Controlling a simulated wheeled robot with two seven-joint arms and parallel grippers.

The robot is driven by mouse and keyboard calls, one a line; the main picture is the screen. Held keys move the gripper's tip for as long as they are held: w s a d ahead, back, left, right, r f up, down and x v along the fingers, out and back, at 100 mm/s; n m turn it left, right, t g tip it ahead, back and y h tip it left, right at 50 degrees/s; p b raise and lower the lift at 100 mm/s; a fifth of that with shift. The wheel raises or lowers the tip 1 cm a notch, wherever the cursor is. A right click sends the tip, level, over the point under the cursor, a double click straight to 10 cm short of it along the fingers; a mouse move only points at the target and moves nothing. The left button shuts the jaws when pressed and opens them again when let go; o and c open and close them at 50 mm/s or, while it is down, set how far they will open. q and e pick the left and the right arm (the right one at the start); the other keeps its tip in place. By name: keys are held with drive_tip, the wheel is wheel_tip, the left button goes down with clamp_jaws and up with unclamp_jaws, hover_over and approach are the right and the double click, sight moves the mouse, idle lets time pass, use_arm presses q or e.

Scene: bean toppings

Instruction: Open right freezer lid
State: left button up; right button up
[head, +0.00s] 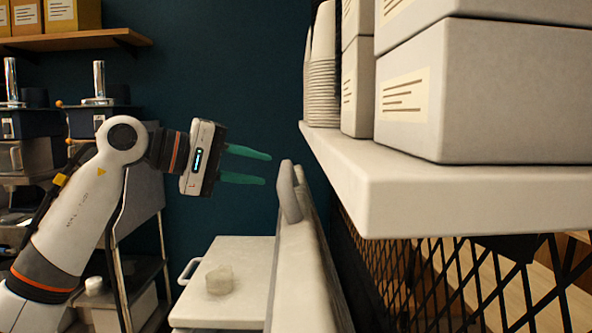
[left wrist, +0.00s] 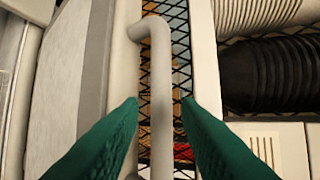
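The right freezer lid (head: 296,262) stands raised, close to upright and nearly edge-on in the head view. Its light grey bar handle (head: 289,190) sticks out near the top. My left gripper (head: 268,169) is level with the upper part of the handle, just left of it, with its two green fingers apart and empty. In the left wrist view the handle (left wrist: 161,85) runs lengthwise between the open fingers (left wrist: 160,102), beside the lid's panel (left wrist: 85,85). The fingers do not close on it. My right gripper is not in view.
A flat white lid (head: 250,257) with a small pale lump (head: 219,280) on it lies left of the raised lid. A white shelf (head: 430,190) with boxes (head: 490,90) and stacked cups (head: 322,75) juts out at right, above black mesh (head: 480,280).

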sight(288, 172)
use_arm(q)
drive_tip(key=p+x, duration=0.2)
drive_tip(key=x, duration=0.4)
drive_tip(key=shift+w+d+r, duration=0.1)
drive_tip(key=shift+w+d, duration=0.05)
drive_tip(key=shift+d, duration=0.3)
drive_tip(key=shift+w+d+f, duration=0.3)
drive_tip(key=shift+d, duration=0.35)
clamp_jaws()
